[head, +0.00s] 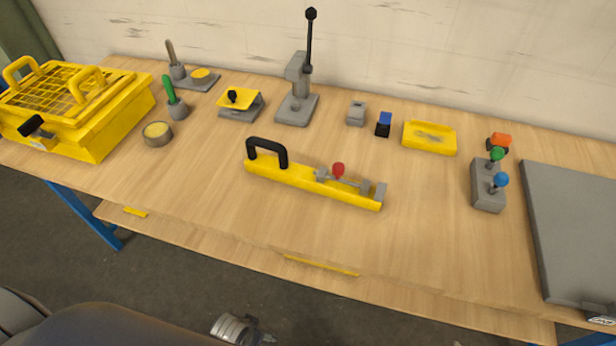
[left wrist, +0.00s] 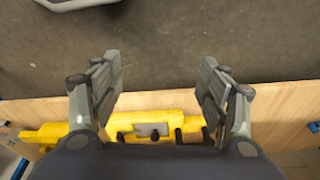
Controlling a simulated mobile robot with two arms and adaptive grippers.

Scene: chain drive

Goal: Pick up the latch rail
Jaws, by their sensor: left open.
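The long yellow rail (head: 312,187) that I take for the latch rail lies on the middle of the table in the head view. It has a black handle (head: 267,150) at its left end and a red knob (head: 338,170) with a grey bar. In the left wrist view my left gripper (left wrist: 158,85) is open, its fingers wide apart with nothing between the tips. A yellow part (left wrist: 155,125) with dark pegs and a grey plate lies behind the fingers near a wooden edge; I cannot tell whether it is the same rail. My right gripper is not visible.
A yellow basket box (head: 110,135) stands at the left. A grey lever press (head: 298,105), a yellow tray (head: 430,139) and a block with coloured knobs (head: 488,190) stand behind and to the right. A grey plate (head: 580,230) lies far right. The front middle is clear.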

